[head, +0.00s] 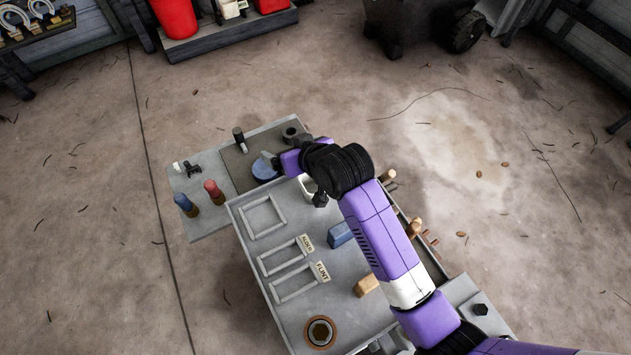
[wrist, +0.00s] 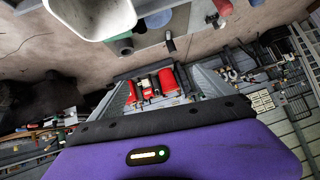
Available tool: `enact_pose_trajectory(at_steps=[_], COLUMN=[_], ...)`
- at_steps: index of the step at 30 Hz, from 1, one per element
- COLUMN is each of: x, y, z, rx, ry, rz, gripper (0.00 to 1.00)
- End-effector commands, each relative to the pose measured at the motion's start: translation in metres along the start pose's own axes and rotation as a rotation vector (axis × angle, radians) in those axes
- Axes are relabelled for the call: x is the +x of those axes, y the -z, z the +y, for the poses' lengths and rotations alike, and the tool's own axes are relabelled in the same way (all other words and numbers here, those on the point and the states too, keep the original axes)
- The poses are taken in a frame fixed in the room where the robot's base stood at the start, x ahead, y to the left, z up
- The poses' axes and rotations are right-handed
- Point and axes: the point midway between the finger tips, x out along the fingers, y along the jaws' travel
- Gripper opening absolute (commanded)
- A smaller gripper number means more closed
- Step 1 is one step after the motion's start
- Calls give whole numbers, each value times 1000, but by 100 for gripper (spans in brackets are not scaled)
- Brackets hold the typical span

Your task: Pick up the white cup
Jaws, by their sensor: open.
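The white cup (head: 305,186) stands near the far end of the grey caddy tray (head: 238,222), partly hidden under my wrist in the head view. In the wrist view a white, square-mouthed vessel with rounded corners, which looks like the cup (wrist: 92,32), is close at the top left, cut off by the frame edge. My gripper (head: 273,160) reaches past the cup over the far side shelf, near a blue round item (head: 264,169). It is open and I see nothing held. Its fingertips are small and partly hidden in the head view.
Blue block (head: 340,234), wooden block (head: 366,285) and brown ring (head: 320,332) sit in the tray. Blue-topped (head: 186,205) and red-topped (head: 214,192) pieces and a dark post (head: 240,139) stand on the side shelf. Open concrete floor surrounds the caddy.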

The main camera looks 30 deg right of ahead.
Motion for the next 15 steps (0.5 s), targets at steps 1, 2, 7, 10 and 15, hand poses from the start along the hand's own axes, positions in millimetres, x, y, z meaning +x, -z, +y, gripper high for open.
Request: enact_pose_trajectory(at_steps=[1,2,7,10,15], x=[6,9,4,-9,-30], y=[7,2,-28,-39,-50], z=[4,5,16,23,32], rx=[-8,-11,-23,-25,-28], ry=[-9,-13,-50,-75,-110], rz=[-86,-146,-471,-622,-801], gripper=[92,92,92,92,92])
